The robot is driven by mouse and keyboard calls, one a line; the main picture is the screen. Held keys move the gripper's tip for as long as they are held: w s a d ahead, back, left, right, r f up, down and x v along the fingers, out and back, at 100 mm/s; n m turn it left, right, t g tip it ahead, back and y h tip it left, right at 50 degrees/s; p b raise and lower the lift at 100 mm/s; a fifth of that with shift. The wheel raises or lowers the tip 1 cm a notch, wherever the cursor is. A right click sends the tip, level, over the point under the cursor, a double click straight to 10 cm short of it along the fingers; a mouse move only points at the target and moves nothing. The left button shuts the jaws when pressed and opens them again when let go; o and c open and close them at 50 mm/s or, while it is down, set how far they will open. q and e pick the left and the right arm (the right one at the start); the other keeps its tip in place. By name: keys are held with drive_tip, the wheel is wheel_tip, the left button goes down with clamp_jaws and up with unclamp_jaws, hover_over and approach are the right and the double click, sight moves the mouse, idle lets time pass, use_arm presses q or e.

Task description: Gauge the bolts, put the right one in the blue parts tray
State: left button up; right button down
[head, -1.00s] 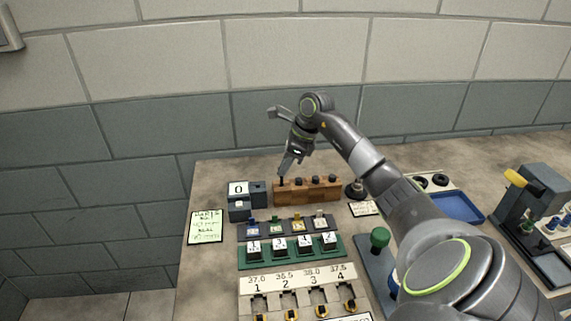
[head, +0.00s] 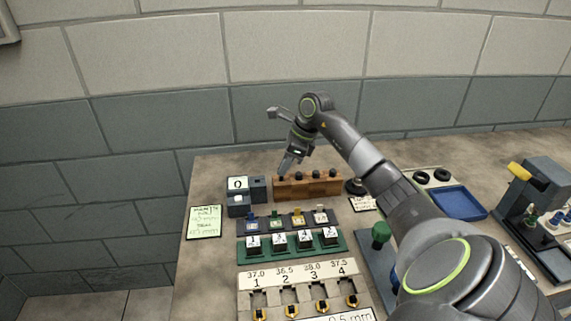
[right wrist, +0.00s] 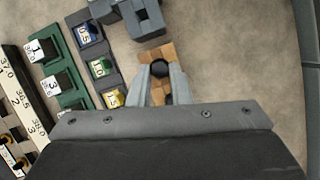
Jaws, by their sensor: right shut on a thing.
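A brown wooden block (head: 310,187) at the back of the bench holds several upright bolts with dark heads in a row. My right gripper (head: 284,174) comes down over its left end and is shut on the leftmost bolt (right wrist: 160,68). In the right wrist view this bolt's round black head shows between the fingertips (right wrist: 161,72), above the block (right wrist: 154,53). I cannot tell whether the bolt has lifted. The blue parts tray (head: 460,203) lies at the right and looks empty. My left gripper is out of view.
A grey device reading "0" (head: 238,184) stands left of the block. In front are a dark rack with coloured pieces, a green rack (head: 242,256) of numbered blocks, and a board (head: 245,281) of numbered slots. A green-knobbed stand (head: 381,236) is beside my right arm.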

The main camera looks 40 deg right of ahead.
drive_tip(key=shift+f+b, duration=1)
drive_tip(key=shift+f, duration=0.15)
drive_tip(key=c, duration=0.9)
unclamp_jaws()
drive_tip(key=shift+o, duration=0.2)
drive_tip(key=shift+r, duration=0.1)
wheel_tip(320, 180, up, 7)
drive_tip(key=p, duration=0.3)
drive_tip(key=shift+r+p, duration=0.2)
drive_tip(key=shift+p, duration=0.1)
idle(0.7)
